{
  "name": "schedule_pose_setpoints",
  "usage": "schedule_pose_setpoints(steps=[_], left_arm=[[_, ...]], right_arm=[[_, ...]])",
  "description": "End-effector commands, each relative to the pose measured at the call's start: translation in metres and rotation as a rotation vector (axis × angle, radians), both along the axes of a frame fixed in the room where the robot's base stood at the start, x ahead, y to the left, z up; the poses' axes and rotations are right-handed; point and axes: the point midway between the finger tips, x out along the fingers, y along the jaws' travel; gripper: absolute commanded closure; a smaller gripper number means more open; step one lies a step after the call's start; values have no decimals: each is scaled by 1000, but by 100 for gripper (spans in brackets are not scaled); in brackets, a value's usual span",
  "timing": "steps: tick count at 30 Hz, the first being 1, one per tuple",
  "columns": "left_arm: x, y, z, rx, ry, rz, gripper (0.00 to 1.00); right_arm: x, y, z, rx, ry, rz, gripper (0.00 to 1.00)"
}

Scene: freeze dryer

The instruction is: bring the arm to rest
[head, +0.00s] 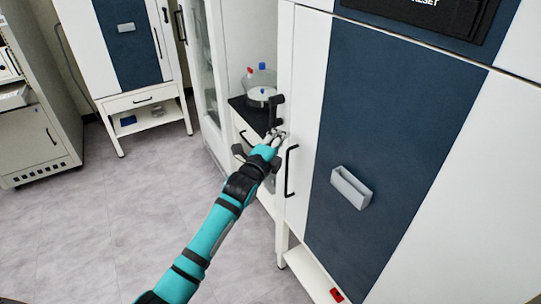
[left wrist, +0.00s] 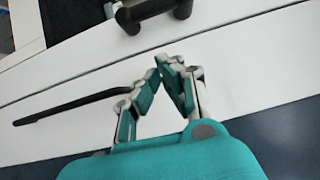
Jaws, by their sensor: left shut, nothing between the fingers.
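My left arm reaches up from the bottom of the head view, teal with black bands. My left gripper (head: 279,136) is at its end, in front of the white cabinet edge and just left of a black bar handle (head: 291,171). In the left wrist view its fingertips (left wrist: 160,72) meet and hold nothing. The black handle (left wrist: 72,105) lies left of the fingers there, apart from them as far as I can tell. My right gripper is in neither view.
A tall cabinet with a dark blue panel (head: 375,130) and grey holder (head: 351,188) stands at right. Behind the gripper, a clear round vessel (head: 262,92) with red and blue caps stands on a black surface. Open grey floor (head: 110,215) lies at left.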

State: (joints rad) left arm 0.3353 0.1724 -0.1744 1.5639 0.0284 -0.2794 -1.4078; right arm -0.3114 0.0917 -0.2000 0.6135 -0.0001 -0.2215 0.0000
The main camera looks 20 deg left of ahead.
Motion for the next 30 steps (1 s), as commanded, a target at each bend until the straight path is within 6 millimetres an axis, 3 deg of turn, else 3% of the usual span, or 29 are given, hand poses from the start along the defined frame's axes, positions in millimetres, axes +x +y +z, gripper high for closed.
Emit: schedule_pose_setpoints(steps=[5, 10, 20, 23, 25, 30], left_arm=[[-31, 5, -4, 2, 2, 1, 100], [-58, 7, -3, 2, 2, 0, 100], [-73, 10, -6, -7, 12, 2, 100], [-72, 12, -35, -47, 68, 10, 100], [-74, 14, -72, -104, 140, 22, 100], [-97, 23, -196, -295, 377, 91, 100]], right_arm=[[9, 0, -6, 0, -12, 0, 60], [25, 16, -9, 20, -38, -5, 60], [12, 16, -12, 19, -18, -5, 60], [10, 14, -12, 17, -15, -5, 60], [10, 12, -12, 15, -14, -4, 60], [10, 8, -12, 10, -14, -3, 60]])
